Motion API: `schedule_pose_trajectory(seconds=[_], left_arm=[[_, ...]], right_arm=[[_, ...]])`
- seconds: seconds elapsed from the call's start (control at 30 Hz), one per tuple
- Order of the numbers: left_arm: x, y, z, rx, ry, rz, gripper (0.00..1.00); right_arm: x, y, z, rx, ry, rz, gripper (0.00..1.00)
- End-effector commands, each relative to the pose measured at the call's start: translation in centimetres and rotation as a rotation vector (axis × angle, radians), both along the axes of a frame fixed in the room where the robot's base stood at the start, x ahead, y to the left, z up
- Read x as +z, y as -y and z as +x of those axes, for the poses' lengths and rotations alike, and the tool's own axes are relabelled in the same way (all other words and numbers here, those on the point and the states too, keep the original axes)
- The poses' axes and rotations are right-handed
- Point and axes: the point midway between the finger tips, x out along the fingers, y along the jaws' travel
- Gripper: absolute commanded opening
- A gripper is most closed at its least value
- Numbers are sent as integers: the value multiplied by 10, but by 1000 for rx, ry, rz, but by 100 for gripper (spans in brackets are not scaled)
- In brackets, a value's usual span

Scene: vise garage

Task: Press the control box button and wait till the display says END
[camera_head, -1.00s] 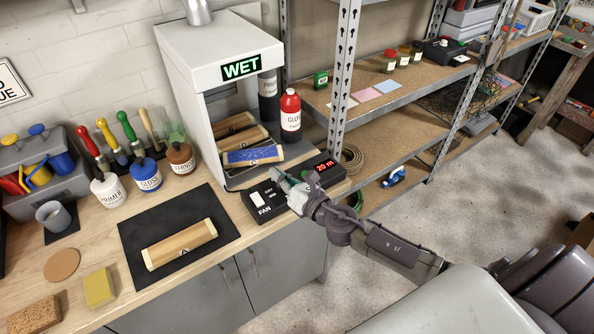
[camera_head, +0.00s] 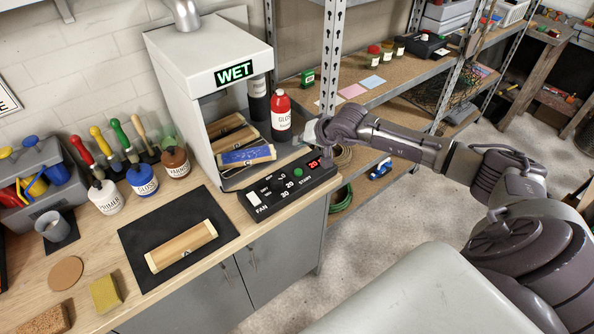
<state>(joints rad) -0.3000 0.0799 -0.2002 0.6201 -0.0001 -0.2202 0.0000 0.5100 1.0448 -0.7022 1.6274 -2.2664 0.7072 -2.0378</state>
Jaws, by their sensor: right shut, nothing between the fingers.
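The black control box (camera_head: 268,205) lies at the bench's right edge, in front of the white cabinet. It carries a white FAN switch (camera_head: 254,199), a small dial and a green button (camera_head: 298,171) by the START label. Its red display (camera_head: 314,163) shows lit digits, too small to read surely; I see no END. My right gripper (camera_head: 308,132) is shut and empty, above and behind the display end, apart from the green button. My left gripper is out of view.
The cabinet (camera_head: 200,70) bears a green WET sign (camera_head: 235,73) and holds several wooden blocks. A red bottle (camera_head: 281,116) stands close to my right gripper. A metal shelf post (camera_head: 331,70) rises just behind my wrist. Another block (camera_head: 181,246) lies on a black mat.

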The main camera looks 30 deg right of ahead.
Motion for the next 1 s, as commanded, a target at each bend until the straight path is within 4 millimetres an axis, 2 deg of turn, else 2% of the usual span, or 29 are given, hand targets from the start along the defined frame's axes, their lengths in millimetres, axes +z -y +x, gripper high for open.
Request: schedule_pose_trajectory(seconds=[0.27, 0.43, 0.83, 0.9, 1.0], left_arm=[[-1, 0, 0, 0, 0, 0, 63], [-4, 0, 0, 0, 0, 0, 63], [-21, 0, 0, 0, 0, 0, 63], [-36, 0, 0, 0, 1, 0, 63], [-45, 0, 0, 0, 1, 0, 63]], right_arm=[[-2, -1, 0, -1, -1, 5, 0], [-12, -1, 0, -1, -1, 7, 0], [-66, -1, -1, -3, -3, 8, 0], [-79, -1, 0, -1, 1, 6, 0], [-87, -1, 0, -1, 1, 6, 0]])
